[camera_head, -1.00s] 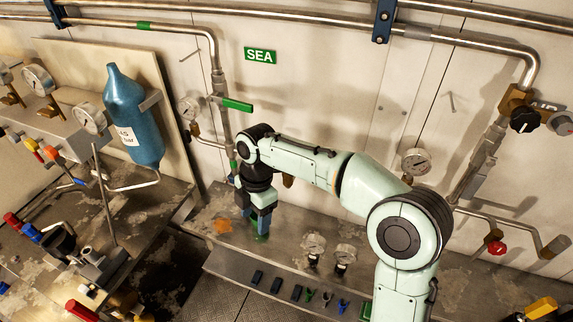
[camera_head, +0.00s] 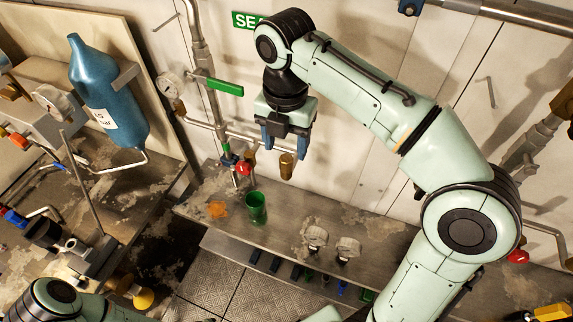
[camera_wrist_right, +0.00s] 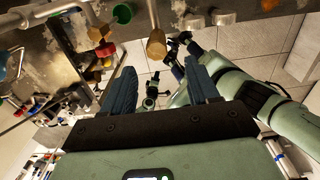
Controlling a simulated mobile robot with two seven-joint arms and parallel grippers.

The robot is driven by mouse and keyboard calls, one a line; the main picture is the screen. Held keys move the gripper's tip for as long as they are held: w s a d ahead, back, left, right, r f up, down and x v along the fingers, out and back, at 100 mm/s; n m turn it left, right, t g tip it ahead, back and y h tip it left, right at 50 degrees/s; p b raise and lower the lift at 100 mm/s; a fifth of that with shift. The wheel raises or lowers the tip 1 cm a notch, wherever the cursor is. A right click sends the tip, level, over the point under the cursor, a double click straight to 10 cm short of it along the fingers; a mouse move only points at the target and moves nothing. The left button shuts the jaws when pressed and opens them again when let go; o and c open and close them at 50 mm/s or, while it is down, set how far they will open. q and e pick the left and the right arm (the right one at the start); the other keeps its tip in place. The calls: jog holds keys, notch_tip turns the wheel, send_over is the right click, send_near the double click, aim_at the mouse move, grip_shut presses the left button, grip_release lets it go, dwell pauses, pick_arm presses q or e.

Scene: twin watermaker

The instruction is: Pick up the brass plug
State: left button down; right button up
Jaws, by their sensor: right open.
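The brass plug (camera_head: 287,166) is a short brass cylinder at the end of a thin pipe along the wall, above the metal shelf. In the right wrist view the plug (camera_wrist_right: 156,46) hangs beyond the fingertips, roughly between them. My right gripper (camera_head: 285,146) points down just above the plug in the head view, with its blue fingers apart and nothing between them. The fingers (camera_wrist_right: 160,82) also show spread in the wrist view. I cannot tell the exact gap to the plug. My left gripper is not in view; only part of that arm shows at bottom left.
A green cup (camera_head: 257,208) stands on the metal shelf (camera_head: 283,218), left of and below the plug. A red-knobbed valve (camera_head: 243,168) and another brass fitting (camera_head: 250,158) are close left of the plug. Two gauges (camera_head: 316,236) stand to the right. A blue bottle (camera_head: 105,90) is at left.

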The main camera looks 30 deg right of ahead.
aim_at(286, 158)
jog(key=shift+s+f, duration=0.1)
jog(key=shift+f, duration=0.5)
jog(key=shift+w+f, duration=0.25)
jog(key=shift+f, duration=0.25)
jog(key=f, duration=0.2)
jog(key=f+b, duration=0.1)
jog(key=shift+w+d+f, duration=0.2)
jog(key=shift+f, duration=0.15)
jog(key=shift+s+f, duration=0.1)
jog(key=shift+f, duration=0.3)
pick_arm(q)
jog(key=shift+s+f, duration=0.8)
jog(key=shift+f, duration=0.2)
pick_arm(e)
grip_shut()
